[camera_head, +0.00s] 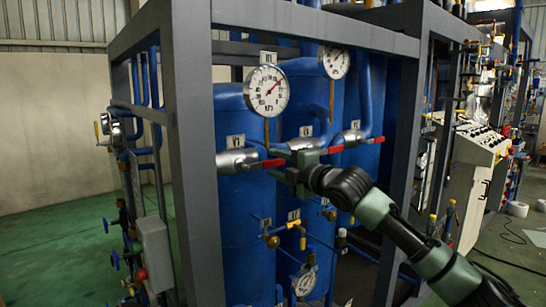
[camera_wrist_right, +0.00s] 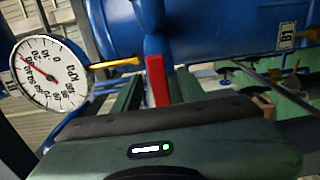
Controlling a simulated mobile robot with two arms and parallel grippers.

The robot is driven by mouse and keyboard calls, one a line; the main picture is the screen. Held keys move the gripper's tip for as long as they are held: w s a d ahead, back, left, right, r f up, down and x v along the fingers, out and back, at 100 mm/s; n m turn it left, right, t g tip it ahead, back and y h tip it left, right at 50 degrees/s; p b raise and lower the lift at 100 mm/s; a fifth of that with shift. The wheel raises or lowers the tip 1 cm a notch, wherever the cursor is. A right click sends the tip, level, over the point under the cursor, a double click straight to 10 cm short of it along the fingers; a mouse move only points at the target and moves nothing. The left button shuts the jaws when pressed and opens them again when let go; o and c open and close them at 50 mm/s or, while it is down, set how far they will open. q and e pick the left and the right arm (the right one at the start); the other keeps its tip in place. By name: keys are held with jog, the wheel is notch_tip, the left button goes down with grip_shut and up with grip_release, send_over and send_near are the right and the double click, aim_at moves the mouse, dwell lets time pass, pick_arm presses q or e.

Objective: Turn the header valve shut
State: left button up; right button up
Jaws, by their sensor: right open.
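Valves with red lever handles sit on the pipework in front of the blue tanks. The left valve (camera_head: 236,160), below the V1 label, has its red lever (camera_head: 262,164) pointing right. Two more red levers, a middle one (camera_head: 330,150) and a right one (camera_head: 375,140), lie to its right. No view names one as the header valve. My right gripper (camera_head: 280,163) is open at the end of the left lever. In the right wrist view a red lever (camera_wrist_right: 157,80) shows between the two green fingers, with no clear grip on it. My left gripper is out of view.
A round pressure gauge (camera_head: 267,91) stands just above the left valve, and shows close by in the wrist view (camera_wrist_right: 50,72). A grey frame post (camera_head: 192,150) rises to the left. Smaller yellow-handled valves (camera_head: 294,224) sit below. Green floor (camera_head: 50,250) is open at left.

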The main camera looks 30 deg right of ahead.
jog(key=shift+w, duration=0.55)
grip_shut()
dwell(1.1)
